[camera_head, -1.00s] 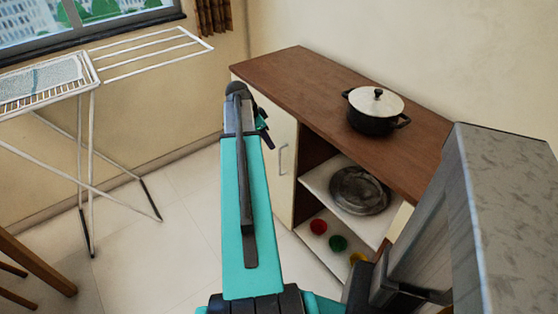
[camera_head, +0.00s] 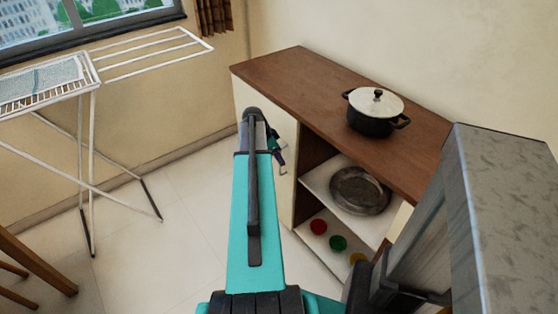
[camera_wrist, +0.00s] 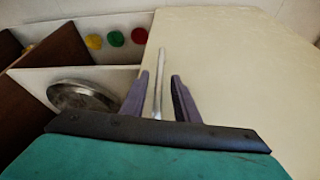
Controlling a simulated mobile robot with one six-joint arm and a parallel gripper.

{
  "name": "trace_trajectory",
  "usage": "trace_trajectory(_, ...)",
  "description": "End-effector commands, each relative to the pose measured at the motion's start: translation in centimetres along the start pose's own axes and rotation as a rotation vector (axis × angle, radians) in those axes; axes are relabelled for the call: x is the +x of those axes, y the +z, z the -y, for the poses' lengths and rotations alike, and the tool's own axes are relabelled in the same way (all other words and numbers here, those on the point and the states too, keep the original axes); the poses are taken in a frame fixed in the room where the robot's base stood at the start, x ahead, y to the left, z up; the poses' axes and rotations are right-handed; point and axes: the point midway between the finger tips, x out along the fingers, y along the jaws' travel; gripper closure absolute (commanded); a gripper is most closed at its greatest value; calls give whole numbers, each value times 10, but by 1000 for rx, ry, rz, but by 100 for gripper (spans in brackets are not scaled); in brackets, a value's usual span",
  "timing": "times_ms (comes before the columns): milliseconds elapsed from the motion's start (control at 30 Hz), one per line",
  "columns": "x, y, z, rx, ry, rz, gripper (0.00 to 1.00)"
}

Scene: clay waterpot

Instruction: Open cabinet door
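The cream cabinet door (camera_head: 287,203) is at the left end of the brown-topped cabinet and looks closed in the head view. It fills the right of the wrist view (camera_wrist: 225,75). Its slim grey vertical handle (camera_wrist: 158,85) stands between the two purple-grey fingers of my gripper (camera_wrist: 158,92). The fingers are apart, with a gap visible on each side of the handle. In the head view my gripper (camera_head: 278,151) is at the door front, and my arm hides part of the door. The handle's lower end (camera_head: 283,171) shows just below the gripper.
Open shelves right of the door hold a metal dish (camera_head: 360,191) and red, green and yellow round things (camera_head: 338,243). A lidded black pot (camera_head: 375,110) stands on the countertop (camera_head: 300,75). A white drying rack (camera_head: 93,150) stands left; floor between is clear.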

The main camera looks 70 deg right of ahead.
Motion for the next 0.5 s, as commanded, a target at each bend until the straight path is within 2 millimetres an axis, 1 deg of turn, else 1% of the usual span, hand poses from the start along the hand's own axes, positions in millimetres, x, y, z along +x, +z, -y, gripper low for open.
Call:
trace_trajectory(33, 6, 0, 0, 0, 2, 1, 72)
trace_trajectory(200, 16, 0, 0, 0, 1, 0, 72)
trace_trajectory(500, 19, 0, 0, 0, 0, 0, 72)
